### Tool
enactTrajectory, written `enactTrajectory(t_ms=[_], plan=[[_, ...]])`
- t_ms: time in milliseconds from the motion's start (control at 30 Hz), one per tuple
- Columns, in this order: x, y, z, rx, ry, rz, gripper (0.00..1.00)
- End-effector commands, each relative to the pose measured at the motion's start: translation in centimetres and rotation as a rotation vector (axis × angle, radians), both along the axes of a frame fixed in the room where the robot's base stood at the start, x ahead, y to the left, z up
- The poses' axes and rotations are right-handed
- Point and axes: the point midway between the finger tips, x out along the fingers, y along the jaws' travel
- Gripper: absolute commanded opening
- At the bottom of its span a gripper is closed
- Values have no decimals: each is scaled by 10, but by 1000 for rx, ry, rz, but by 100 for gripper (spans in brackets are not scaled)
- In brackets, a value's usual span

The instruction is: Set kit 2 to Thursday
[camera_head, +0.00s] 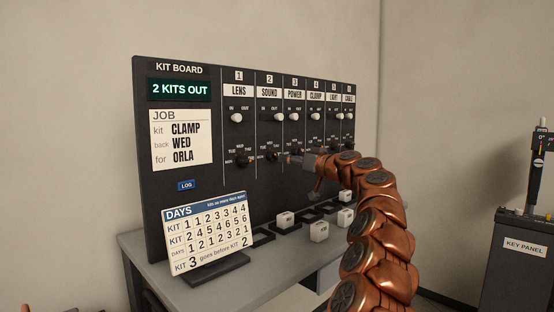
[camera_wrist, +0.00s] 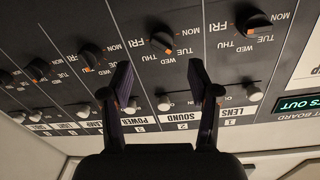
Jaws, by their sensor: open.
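The kit board (camera_head: 205,225) stands upright with numbered columns. Kit 2, SOUND, has a black day dial (camera_head: 272,155) under its OUT-side switch (camera_head: 278,117). In the head view my gripper (camera_head: 300,159) is near the board and hides some dials.
The LENS dial (camera_wrist: 252,22) and POWER dial (camera_wrist: 89,59) flank it closely. A job card (camera_head: 181,140) reads CLAMP, WED, ORLA. A key panel (camera_head: 525,247) is at right.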

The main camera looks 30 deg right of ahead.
Motion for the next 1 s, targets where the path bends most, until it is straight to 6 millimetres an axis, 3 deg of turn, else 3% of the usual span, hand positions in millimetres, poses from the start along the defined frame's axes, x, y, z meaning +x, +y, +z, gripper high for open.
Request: enactTrajectory(t_ms=[600, 1000], plan=[[50, 7, 0, -1, 4, -1, 61], [69, 11, 0, 1, 1, -1, 61]])
